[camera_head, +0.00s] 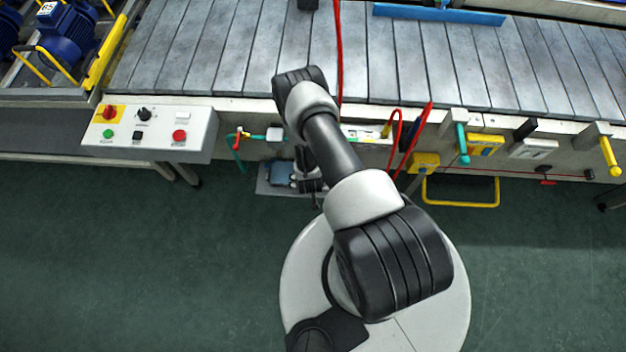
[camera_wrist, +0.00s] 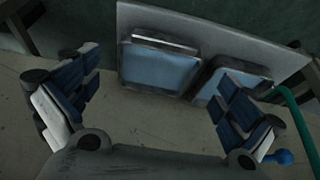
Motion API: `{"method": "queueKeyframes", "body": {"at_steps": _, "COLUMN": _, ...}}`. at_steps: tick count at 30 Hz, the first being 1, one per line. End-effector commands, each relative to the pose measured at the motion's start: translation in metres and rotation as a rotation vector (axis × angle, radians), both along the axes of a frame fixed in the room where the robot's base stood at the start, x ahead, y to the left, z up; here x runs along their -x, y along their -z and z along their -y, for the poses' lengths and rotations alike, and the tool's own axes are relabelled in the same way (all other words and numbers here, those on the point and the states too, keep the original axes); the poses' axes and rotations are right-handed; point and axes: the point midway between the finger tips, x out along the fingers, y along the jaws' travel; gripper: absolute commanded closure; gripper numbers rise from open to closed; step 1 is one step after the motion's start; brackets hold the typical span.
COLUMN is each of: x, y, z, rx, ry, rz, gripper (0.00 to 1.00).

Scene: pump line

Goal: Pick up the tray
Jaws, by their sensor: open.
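In the wrist view, two tray-like pieces with pale blue faces and dark rims sit side by side on a light grey plate (camera_wrist: 228,32). The left tray (camera_wrist: 158,68) shows whole, with a pale strip along its upper edge. The right tray (camera_wrist: 208,86) is partly hidden by a finger. I cannot tell which one the task means. My gripper (camera_wrist: 157,98) is open and empty, with its fingers apart on either side of the left tray and no clear contact. In the head view, my gripper (camera_head: 309,182) is right of a small blue-grey tray (camera_head: 280,173) below the conveyor edge.
A slatted conveyor (camera_head: 450,60) runs along the back. A control box (camera_head: 150,131) with buttons is at left. Red hoses (camera_head: 413,140), a yellow bar handle (camera_head: 460,205) and coloured valve levers line the front edge. A teal hose (camera_wrist: 297,120) lies right of the trays. Green floor is open at left.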

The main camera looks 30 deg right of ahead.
Motion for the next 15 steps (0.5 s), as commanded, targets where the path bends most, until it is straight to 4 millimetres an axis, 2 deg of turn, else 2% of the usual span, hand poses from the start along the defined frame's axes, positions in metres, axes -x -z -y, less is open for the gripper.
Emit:
{"method": "queueKeyframes", "body": {"at_steps": 7, "x": -0.019, "y": 0.0, "z": 0.013, "rx": 0.001, "ry": 0.002, "rz": 0.004, "gripper": 0.0}}
{"method": "queueKeyframes", "body": {"at_steps": 10, "x": -0.022, "y": 0.022, "z": 0.015, "rx": -0.001, "ry": 0.0, "rz": -0.002, "gripper": 0.0}}
{"method": "queueKeyframes", "body": {"at_steps": 15, "x": -0.029, "y": 0.043, "z": 0.02, "rx": -0.001, "ry": 0.001, "rz": -0.001, "gripper": 0.0}}
